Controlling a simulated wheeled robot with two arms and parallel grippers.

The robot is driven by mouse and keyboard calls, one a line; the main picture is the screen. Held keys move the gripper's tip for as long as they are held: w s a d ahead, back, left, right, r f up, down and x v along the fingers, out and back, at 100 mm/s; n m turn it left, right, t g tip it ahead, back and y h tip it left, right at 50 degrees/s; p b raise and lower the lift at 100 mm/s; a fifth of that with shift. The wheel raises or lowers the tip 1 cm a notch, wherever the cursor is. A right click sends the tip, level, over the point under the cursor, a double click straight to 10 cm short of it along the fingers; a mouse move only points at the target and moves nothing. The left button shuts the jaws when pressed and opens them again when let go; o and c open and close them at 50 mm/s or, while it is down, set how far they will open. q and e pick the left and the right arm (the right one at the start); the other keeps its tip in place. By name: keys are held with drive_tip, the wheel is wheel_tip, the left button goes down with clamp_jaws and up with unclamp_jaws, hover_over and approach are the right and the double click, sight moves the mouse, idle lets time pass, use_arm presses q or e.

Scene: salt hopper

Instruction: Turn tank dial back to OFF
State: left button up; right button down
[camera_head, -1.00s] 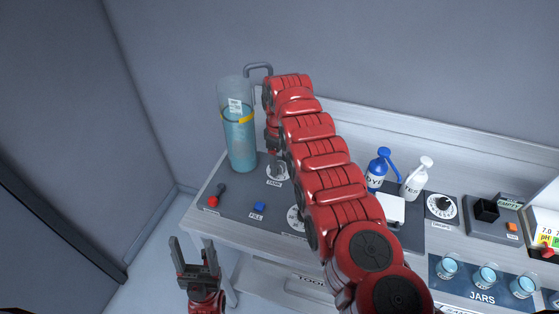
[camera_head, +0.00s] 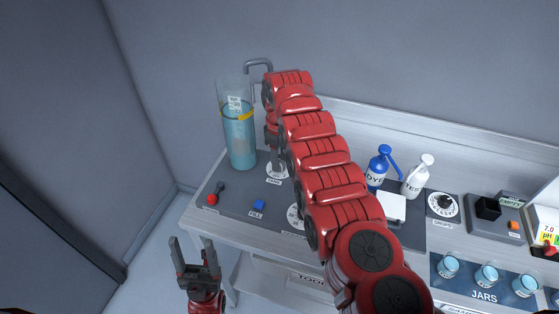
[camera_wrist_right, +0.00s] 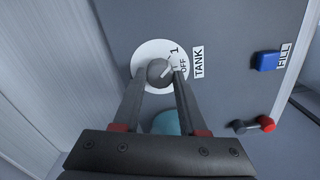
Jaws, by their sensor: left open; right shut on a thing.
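The tank dial (camera_wrist_right: 146,56) has a white round plate marked 1 and OFF, beside a TANK label. Its grey knob (camera_wrist_right: 159,72) has a light pointer line angled toward the upper right, toward the 1 and OFF marks; the exact setting is hard to read. My right gripper (camera_wrist_right: 164,80) is shut on the knob, a finger on each side. In the head view the dial plate (camera_head: 276,171) is partly covered by my right gripper. My left gripper (camera_head: 196,252) is open and empty, in front of the counter's left end.
A clear tank (camera_head: 239,142) with blue liquid stands left of the dial. A red-knobbed lever (camera_head: 212,199) and blue FILL button (camera_head: 259,204) lie in front. Blue (camera_head: 380,166) and white (camera_head: 417,177) bottles stand to the right. My right arm covers the counter's middle.

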drive_tip(key=shift+f+m+b, duration=0.25)
drive_tip(key=shift+m+b, duration=0.85)
drive_tip(key=shift+b, duration=0.1)
drive_tip(key=shift+r+m+b, duration=0.1)
drive_tip(key=shift+m+b, duration=0.5)
drive_tip(key=shift+m, duration=0.2)
drive_tip(key=shift+r+m+b, duration=0.1)
drive_tip(key=shift+m+b, duration=0.2)
drive_tip(key=shift+m, duration=0.5)
drive_tip(key=shift+r+m, duration=0.1)
drive_tip(key=shift+m, duration=1.1)
drive_tip(key=shift+c, duration=2.2)
unclamp_jaws()
drive_tip(key=shift+r, duration=0.1)
